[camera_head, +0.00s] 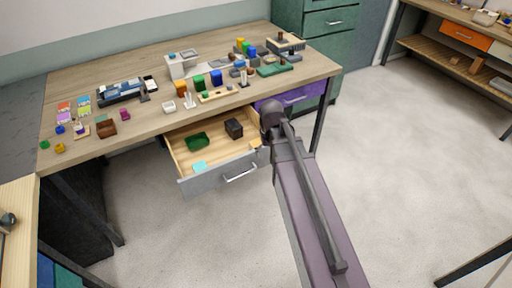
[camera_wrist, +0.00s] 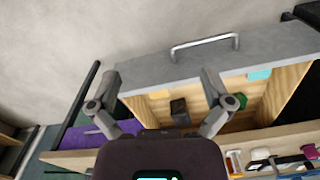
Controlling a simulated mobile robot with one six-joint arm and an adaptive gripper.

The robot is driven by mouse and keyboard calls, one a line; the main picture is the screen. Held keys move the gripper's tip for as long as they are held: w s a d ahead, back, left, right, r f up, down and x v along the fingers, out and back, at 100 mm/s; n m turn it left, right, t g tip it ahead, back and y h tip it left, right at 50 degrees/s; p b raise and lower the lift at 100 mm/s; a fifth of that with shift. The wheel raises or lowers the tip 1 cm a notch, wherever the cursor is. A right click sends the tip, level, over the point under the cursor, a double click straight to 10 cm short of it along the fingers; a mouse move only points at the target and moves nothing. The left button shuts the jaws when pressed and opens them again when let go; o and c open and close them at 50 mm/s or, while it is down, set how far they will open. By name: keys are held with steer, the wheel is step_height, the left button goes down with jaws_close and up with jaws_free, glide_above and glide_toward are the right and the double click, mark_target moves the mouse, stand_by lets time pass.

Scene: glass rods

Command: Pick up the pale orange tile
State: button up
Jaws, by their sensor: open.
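Several small coloured tiles lie at the left end of the wooden table in the head view. An orange-toned tile (camera_head: 64,106) is among them, but at this size I cannot tell for sure that it is the pale orange one.
Blocks and small holders crowd the tabletop (camera_head: 150,124). The floor in front is clear.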

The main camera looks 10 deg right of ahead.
steer(key=w+f+n+b, duration=0.1)
steer(key=w, duration=1)
steer(key=w+f+n+b, duration=0.1)
steer(key=w+f+b, duration=0.1)
steer(key=w, duration=0.8)
steer(key=shift+w+f+n, duration=0.3)
steer(key=shift+w, duration=0.05)
steer(key=b, duration=0.9)
glide_above(257, 144)
step_height(257, 144, down, 9)
steer(key=shift+r, duration=0.2)
steer(key=shift+w+f+b, duration=0.15)
steer(key=shift+f+b, duration=2.3)
steer(key=shift+f, duration=0.15)
steer(key=c, duration=1)
steer(key=shift+r, duration=0.1)
steer(key=shift+c, duration=0.2)
